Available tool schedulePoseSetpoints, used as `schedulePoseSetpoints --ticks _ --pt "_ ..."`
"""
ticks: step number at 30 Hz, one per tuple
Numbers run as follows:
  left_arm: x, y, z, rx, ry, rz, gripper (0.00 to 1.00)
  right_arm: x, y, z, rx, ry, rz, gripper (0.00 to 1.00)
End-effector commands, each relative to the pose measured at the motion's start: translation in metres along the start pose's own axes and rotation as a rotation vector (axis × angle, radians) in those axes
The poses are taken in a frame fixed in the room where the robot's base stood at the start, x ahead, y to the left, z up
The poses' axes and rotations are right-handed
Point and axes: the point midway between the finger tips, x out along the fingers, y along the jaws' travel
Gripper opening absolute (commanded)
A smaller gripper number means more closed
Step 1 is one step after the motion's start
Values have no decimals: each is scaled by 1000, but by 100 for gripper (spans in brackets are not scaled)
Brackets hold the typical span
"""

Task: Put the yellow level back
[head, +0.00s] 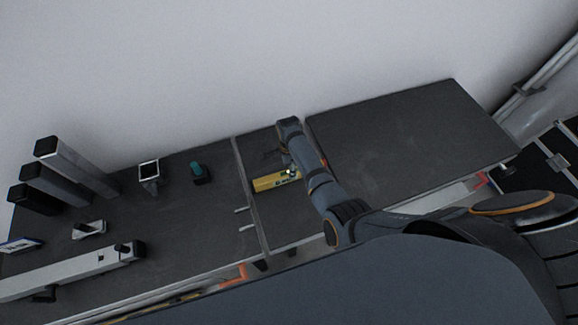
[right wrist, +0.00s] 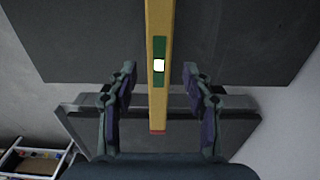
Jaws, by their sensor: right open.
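The yellow level (head: 268,183) lies on the narrow middle section of the dark workbench in the head view. In the right wrist view the level (right wrist: 158,25) runs from the top edge down between my fingers, with a green section and a bright window, and a reddish near end. My right gripper (right wrist: 158,78) is open, one finger on each side of the level, with a gap on both sides. In the head view my right arm reaches over the bench and partly hides the gripper (head: 277,157) and the level's right end. My left gripper is not in view.
Dark square posts (head: 70,165), a small square tube (head: 149,172), a teal-topped part (head: 200,172) and a long metal bar (head: 80,270) stand or lie on the left bench. The right bench top (head: 410,130) is clear. A wall runs behind.

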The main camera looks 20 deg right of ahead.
Motion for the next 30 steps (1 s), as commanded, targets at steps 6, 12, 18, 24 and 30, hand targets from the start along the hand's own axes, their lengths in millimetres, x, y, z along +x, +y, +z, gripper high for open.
schedulePoseSetpoints --ticks 6,12,18,24,30 --pt "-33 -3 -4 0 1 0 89 -48 0 0 0 0 -1 50" --pt "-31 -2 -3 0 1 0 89 -66 0 0 -1 1 0 50" --pt "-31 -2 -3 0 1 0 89 -68 0 0 0 1 1 50" --pt "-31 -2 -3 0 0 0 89 -68 0 0 0 0 1 50" --pt "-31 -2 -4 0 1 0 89 -68 0 0 0 0 1 50"
